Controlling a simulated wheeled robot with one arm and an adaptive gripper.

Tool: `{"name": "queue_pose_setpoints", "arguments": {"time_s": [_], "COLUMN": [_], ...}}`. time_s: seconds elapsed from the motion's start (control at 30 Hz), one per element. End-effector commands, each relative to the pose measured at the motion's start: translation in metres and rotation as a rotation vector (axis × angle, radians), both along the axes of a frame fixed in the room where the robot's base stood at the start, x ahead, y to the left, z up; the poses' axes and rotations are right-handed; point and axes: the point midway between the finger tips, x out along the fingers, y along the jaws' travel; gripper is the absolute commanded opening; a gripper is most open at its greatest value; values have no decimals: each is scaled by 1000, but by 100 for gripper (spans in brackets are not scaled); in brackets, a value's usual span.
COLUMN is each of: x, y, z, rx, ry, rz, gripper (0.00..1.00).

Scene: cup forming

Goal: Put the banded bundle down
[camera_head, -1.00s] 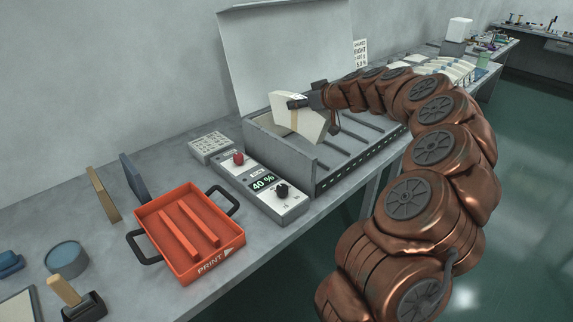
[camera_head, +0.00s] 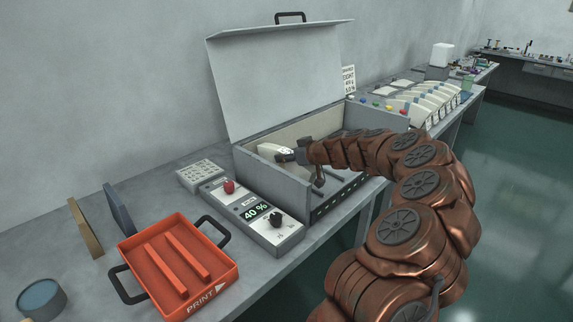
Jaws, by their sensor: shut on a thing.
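The banded bundle (camera_head: 268,149) is a cream stack of sheets, seen in part inside the open grey metal box (camera_head: 272,182), near its left end. My gripper (camera_head: 284,157) is shut on the bundle and reaches into the box from the right. The box's front wall and my gripper hide the bundle's lower part, so I cannot tell whether it touches the floor of the box. The box's lid (camera_head: 280,80) stands open at the back.
A control panel (camera_head: 256,213) reading 40 % and a keypad (camera_head: 201,174) stand left of the box. An orange tray (camera_head: 228,283) marked PRINT lies nearer. Several cream fanned stacks (camera_head: 425,103) stand on the bench to the right, beyond the box.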

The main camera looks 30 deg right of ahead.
Motion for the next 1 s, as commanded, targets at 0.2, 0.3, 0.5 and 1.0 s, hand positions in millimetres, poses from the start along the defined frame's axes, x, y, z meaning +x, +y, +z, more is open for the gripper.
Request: {"name": "queue_pose_setpoints", "arguments": {"time_s": [0.2,0.3,0.5,1.0], "x": [0,0,0,0], "y": [1,0,0,0], "z": [-26,-30,-29,-32], "rx": [5,3,2,1], "ry": [2,1,0,0], "rz": [1,0,-1,0], "gripper": [0,0,0,62]}}
